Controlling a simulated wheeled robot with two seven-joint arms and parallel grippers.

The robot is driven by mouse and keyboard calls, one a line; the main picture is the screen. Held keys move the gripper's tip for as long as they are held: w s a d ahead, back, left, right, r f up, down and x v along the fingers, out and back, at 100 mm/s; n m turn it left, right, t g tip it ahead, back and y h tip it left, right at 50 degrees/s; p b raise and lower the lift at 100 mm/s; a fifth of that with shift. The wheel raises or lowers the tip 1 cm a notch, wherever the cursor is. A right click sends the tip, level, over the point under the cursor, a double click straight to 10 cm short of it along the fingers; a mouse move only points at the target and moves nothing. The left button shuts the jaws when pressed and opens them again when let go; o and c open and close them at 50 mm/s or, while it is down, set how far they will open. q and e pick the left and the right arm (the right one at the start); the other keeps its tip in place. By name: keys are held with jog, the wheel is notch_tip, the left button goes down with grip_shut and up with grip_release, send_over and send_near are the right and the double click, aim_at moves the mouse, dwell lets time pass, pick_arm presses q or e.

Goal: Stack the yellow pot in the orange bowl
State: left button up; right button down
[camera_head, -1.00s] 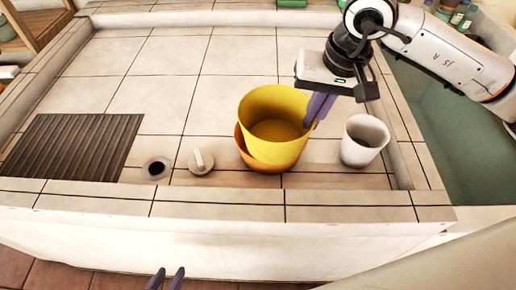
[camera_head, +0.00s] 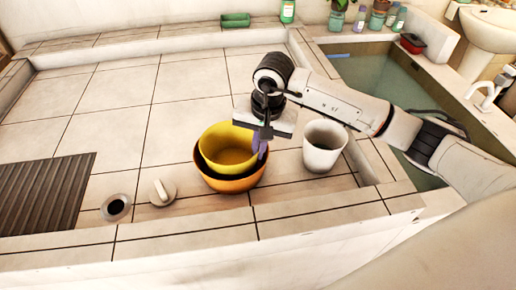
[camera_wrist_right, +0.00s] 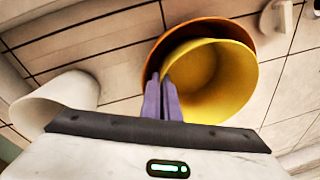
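The yellow pot (camera_head: 230,148) sits inside the orange bowl (camera_head: 228,184) on the tiled counter, and the bowl's rim shows around its left and front. In the right wrist view the pot (camera_wrist_right: 222,85) overlaps the bowl (camera_wrist_right: 180,38), whose rim shows on the upper left. Whether the pot touches the bowl's bottom is hidden. My right gripper (camera_head: 262,145) is at the pot's right rim. Its purple fingers (camera_wrist_right: 162,98) are close together with the pot's wall between them. My left gripper is not in view.
A white cup (camera_head: 323,146) stands just right of the bowl. A grey knob (camera_head: 161,192) and a drain hole (camera_head: 116,207) lie to the left, beside a dark ribbed panel (camera_head: 40,195). The tiles (camera_head: 150,90) behind are clear. A green basin (camera_head: 385,80) lies right.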

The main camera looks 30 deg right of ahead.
jog(key=shift+f+b, duration=0.5)
jog(key=shift+f, duration=0.1)
jog(key=c, duration=2.3)
grip_release()
jog(key=shift+r, duration=0.1)
jog(key=shift+r+p, duration=0.6)
jog(key=shift+p, duration=0.1)
notch_tip(320, 180, up, 11)
jog(key=s+b, duration=0.1)
jog(key=s, duration=0.1)
jog(key=shift+d+r, duration=0.15)
jog(key=shift+d, duration=0.1)
